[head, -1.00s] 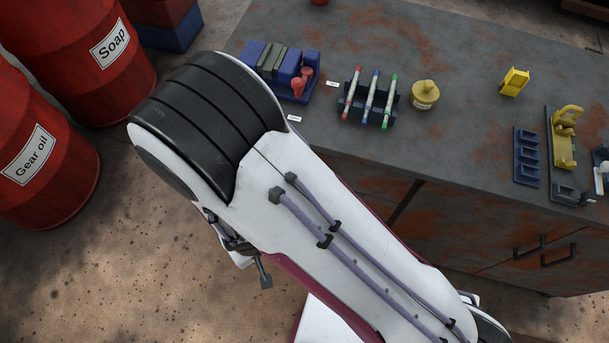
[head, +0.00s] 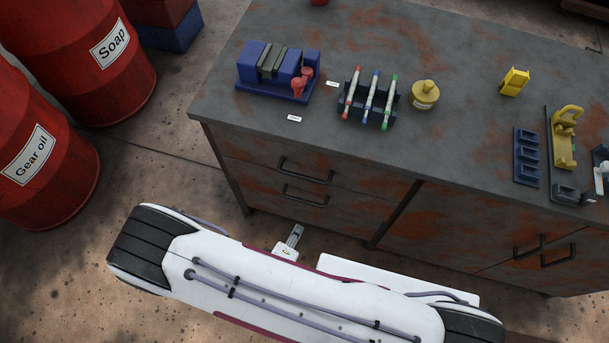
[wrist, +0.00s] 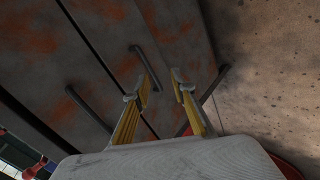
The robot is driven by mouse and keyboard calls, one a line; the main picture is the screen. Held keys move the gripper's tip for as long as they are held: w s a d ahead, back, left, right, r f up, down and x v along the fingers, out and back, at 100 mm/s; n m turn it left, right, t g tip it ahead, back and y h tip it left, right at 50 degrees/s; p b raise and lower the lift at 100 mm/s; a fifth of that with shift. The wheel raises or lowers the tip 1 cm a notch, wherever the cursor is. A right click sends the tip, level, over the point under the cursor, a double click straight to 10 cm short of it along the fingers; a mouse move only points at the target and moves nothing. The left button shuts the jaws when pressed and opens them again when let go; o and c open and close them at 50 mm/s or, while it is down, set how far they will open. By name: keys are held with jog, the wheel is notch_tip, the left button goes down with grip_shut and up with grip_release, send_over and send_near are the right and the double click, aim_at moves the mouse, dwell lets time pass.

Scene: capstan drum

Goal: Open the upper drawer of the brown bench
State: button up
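The brown bench (head: 235,102) is a rust-stained metal cabinet with two drawers at its left end. The upper drawer (head: 248,163) has a dark bar handle (head: 306,172) and looks shut. The lower drawer's handle (head: 305,195) is just below. In the wrist view, the upper handle (wrist: 90,108) lies left of my gripper (wrist: 160,82), and the lower handle (wrist: 143,62) is near its left fingertip. The yellow fingers are apart, with nothing between them. I cannot tell how far they are from the drawer fronts. In the head view, my arm hides much of the gripper.
The benchtop carries a blue holder (head: 248,72), a rack of markers (head: 371,99), a yellow pot (head: 425,93) and other tools. Red drums (head: 85,45) stand at the left. Bare floor (head: 180,155) lies between them and the bench.

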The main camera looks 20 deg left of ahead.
jog(key=w+r+n+t, duration=0.1)
jog(key=w+r+t, duration=0.2)
jog(key=w+r, duration=0.15)
jog(key=n+t, duration=0.2)
jog(key=t, duration=0.1)
send_near(304, 176)
jog(key=w+f, duration=0.1)
jog(key=w, duration=0.1)
jog(key=shift+d+y, duration=0.25)
jog(key=shift+y, duration=0.05)
jog(key=shift+w+f, duration=0.15)
jog(key=shift+w, duration=0.05)
jog(key=shift+x, duration=3.7)
jog(key=shift+c, duration=0.3)
grip_shut()
